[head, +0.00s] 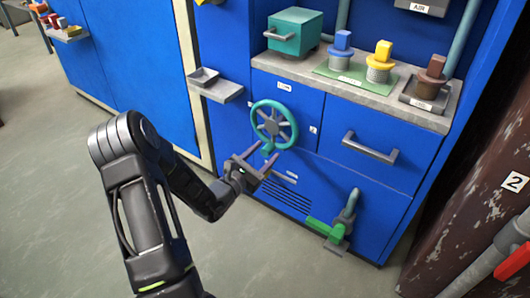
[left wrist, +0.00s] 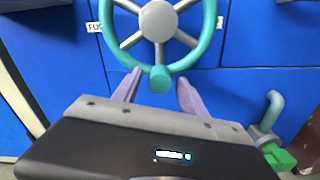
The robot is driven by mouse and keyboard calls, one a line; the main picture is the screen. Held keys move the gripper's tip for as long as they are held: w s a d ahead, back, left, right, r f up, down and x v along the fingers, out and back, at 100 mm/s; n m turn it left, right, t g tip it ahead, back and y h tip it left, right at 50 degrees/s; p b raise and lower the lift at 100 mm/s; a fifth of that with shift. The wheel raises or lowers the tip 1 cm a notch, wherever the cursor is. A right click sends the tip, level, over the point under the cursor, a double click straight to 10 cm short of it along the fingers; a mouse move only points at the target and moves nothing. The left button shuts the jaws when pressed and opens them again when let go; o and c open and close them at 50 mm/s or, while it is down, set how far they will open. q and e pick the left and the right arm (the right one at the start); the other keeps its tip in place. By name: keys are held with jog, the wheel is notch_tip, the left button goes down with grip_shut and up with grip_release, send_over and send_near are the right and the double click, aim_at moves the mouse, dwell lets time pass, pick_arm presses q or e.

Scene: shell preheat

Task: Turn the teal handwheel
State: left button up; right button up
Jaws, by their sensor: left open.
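The teal handwheel (head: 274,125) is mounted on the blue cabinet front, with a grey hub and spokes and a teal knob at its lower rim. In the left wrist view the handwheel (left wrist: 160,35) fills the top middle, its knob (left wrist: 160,79) low on the rim. My left gripper (head: 256,161) is open, its two purple-grey fingers pointing at the wheel's lower part. In the left wrist view the fingers (left wrist: 155,88) lie left and right of the knob, apart from it; whether the knob is between them in depth I cannot tell. My right gripper is not in view.
A drawer handle (head: 369,148) sticks out right of the wheel. A green-handled pipe valve (head: 327,229) is low on the cabinet. A small grey tray (head: 216,86) juts out at upper left. The counter (head: 400,112) above holds a teal box (head: 294,31) and several coloured-top parts.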

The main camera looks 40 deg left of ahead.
pick_arm(q)
jog(key=s+p, duration=0.2)
jog(key=s, duration=0.5)
jog(key=shift+s, duration=0.15)
jog(key=shift+f, duration=0.1)
